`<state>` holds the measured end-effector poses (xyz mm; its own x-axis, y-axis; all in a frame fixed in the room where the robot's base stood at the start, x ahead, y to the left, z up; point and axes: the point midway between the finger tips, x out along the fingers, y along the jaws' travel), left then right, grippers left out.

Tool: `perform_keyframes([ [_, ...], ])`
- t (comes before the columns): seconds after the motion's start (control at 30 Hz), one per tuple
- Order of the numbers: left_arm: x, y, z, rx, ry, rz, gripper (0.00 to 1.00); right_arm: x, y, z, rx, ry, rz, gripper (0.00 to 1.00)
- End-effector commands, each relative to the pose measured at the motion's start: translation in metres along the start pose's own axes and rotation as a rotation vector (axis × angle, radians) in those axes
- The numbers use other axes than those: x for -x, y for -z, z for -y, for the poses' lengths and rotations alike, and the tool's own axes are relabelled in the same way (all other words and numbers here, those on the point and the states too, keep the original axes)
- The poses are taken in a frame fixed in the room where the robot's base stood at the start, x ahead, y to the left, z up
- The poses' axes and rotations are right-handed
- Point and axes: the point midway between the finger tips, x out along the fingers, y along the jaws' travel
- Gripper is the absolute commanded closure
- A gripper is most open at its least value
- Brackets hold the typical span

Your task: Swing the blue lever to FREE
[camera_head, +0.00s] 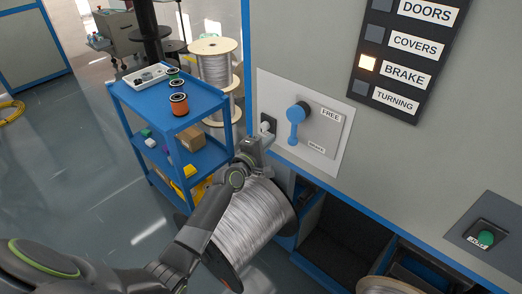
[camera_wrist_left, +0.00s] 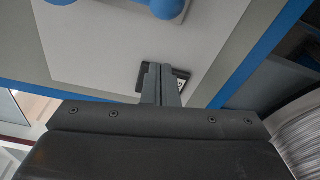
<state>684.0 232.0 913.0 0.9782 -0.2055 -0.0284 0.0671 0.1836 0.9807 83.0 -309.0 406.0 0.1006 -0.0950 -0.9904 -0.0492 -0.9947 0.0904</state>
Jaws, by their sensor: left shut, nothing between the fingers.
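The blue lever (camera_head: 293,128) is on a grey plate (camera_head: 330,128) on the machine's front. Its large round end is at the top and its arm hangs down. The FREE label (camera_head: 331,114) is to the upper right and the BRAKE label (camera_head: 316,148) to the lower right. My left gripper (camera_head: 267,126) is left of the lever, apart from it, close to the white panel. In the left wrist view its fingers (camera_wrist_left: 160,84) are shut and empty, and part of the blue lever (camera_wrist_left: 165,7) shows at the top edge. My right gripper is out of view.
A sign column has its lamp beside BRAKE (camera_head: 367,63) lit. A green button (camera_head: 486,238) is at the lower right. A large wire spool (camera_head: 255,220) lies below my left arm. A blue cart (camera_head: 190,110) with small spools stands at the left.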

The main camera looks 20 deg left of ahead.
Motion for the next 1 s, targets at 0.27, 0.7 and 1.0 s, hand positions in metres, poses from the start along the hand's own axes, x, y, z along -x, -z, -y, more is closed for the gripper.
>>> perform_keyframes([
  [0.27,-0.025,-0.017,-0.004,0.005,0.001,0.001,1.00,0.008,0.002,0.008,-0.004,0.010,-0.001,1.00],
  [0.7,-0.017,-0.038,0.000,-0.001,0.000,-0.001,1.00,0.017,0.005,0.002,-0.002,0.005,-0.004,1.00],
  [1.0,-0.017,-0.038,0.000,0.005,0.001,-0.001,1.00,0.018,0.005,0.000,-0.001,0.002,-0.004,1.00],
])
